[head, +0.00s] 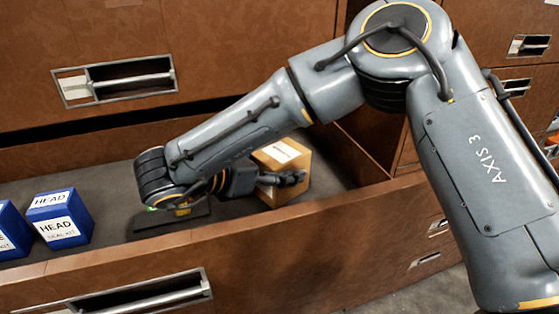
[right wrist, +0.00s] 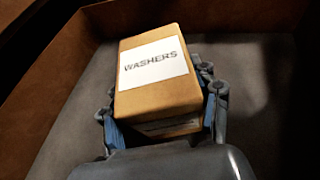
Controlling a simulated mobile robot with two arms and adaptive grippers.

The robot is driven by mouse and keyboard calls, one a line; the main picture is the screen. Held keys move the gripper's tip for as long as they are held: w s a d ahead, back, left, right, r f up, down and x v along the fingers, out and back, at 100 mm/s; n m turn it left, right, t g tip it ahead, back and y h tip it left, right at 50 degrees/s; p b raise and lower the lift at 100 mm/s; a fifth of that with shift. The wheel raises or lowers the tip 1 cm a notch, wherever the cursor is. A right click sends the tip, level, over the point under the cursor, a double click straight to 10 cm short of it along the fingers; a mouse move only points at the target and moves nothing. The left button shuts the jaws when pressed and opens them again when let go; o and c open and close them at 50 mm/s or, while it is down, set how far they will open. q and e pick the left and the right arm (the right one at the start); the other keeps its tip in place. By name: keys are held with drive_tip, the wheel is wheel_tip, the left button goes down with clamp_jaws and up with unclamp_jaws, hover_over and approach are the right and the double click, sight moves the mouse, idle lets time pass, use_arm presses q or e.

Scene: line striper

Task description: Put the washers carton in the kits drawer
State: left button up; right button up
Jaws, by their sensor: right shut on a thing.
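The washers carton (head: 284,166) is a tan box with a white label. In the right wrist view the carton (right wrist: 158,92) shows the word WASHERS on its label. My right gripper (head: 290,180) is shut on it, with a finger on each side of the box in the right wrist view (right wrist: 165,118). The carton is inside an open brown drawer (head: 250,235) with a grey floor, near its right end. I cannot tell whether it touches the floor. My left gripper is not in view.
Blue boxes labelled HEAD (head: 60,217) stand at the left of the same drawer. A dark flat piece (head: 165,222) lies between them and the carton. The drawer's front wall and right side wall are close to the carton. Closed drawers (head: 120,80) rise behind.

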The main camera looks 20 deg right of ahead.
drive_tip(key=o, duration=1.3)
drive_tip(key=shift+c, duration=0.2)
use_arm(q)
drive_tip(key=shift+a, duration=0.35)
use_arm(e)
drive_tip(key=shift+o, duration=0.2)
drive_tip(key=shift+s, duration=0.1)
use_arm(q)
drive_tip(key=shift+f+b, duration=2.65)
use_arm(e)
drive_tip(key=v, duration=1.2)
drive_tip(key=shift+a, duration=0.1)
